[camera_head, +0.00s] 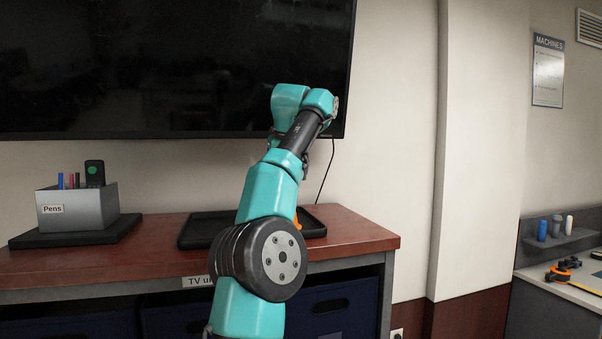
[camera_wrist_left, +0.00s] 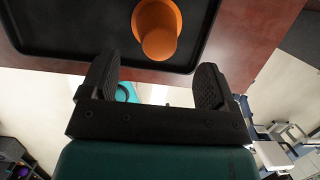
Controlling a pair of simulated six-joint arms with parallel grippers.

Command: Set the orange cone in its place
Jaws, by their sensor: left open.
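The orange cone (camera_wrist_left: 158,30) is on the black tray (camera_wrist_left: 60,38) in the left wrist view, seen from above with its narrow end toward the camera. In the head view only a sliver of the cone (camera_head: 297,220) shows past my arm, over the black tray (camera_head: 195,232) on the TV unit. My left gripper (camera_wrist_left: 160,78) is open and empty, with the cone beyond its fingertips and apart from them. In the head view my arm hides that gripper. My right gripper is in neither view.
The wooden TV unit top (camera_head: 350,235) has bare room at its right end. A grey pen box (camera_head: 85,210) stands on a dark base at the left. A dark TV screen (camera_head: 130,70) hangs behind. A side table (camera_head: 570,285) stands at far right.

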